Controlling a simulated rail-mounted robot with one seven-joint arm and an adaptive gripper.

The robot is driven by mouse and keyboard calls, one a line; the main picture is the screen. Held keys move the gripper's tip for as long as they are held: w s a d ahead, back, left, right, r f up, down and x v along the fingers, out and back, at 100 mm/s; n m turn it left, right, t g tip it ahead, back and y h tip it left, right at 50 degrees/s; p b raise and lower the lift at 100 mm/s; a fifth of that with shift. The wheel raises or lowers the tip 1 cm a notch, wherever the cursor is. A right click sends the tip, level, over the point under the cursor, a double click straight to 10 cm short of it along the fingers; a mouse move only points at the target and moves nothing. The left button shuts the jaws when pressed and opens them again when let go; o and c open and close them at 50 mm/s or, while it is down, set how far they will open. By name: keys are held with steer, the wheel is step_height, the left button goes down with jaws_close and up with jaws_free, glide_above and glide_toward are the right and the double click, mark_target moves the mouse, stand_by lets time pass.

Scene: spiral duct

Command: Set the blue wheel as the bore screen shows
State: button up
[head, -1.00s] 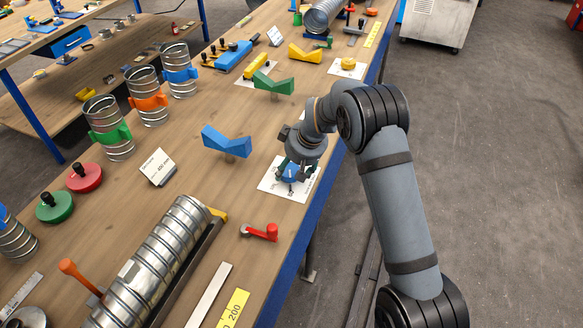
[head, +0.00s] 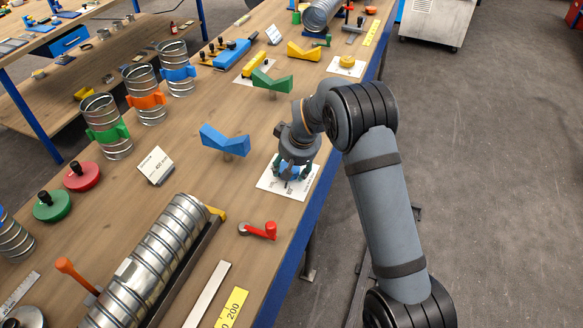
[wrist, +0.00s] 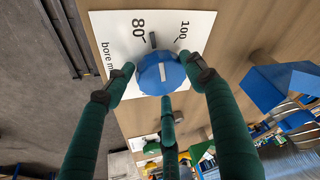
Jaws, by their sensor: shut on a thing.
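The blue wheel (wrist: 160,75) is a round knob with a short white line on its top. It sits on a white card (wrist: 105,45) printed "80", "100" and part of the word "bore". A grey mark or peg stands on the card between wheel and numbers, nearer "80". In the wrist view my gripper (wrist: 162,90) has its green fingers around the wheel, touching its rim. In the head view my gripper (head: 293,170) stands over the card (head: 268,184) and mostly hides the wheel. A small white sign (head: 155,165) stands to the left; its writing is too small to read surely.
A blue V-shaped block (head: 225,140) stands close left of the gripper. A red crank (head: 260,231) and a spiral duct (head: 150,265) lie nearer the front. The table's blue edge runs just right of the card.

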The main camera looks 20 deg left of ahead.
steer(key=m+b, duration=0.2)
steer(key=a+m+t+h+b, duration=0.1)
steer(key=m+b, duration=0.1)
steer(key=b, duration=0.1)
steer(key=shift+a, duration=0.1)
steer(key=m+h+b, duration=0.1)
steer(key=m+b, duration=0.1)
steer(key=shift+r+m, duration=0.15)
steer(key=shift+m, duration=0.25)
steer(key=shift+r+m+h+b, duration=0.15)
steer(key=shift+m+h+b, duration=0.3)
steer(key=shift+m, duration=0.35)
steer(key=o, duration=0.9)
steer(key=shift+w, duration=0.1)
steer(key=shift+o, duration=0.9)
steer(key=shift+m, duration=0.3)
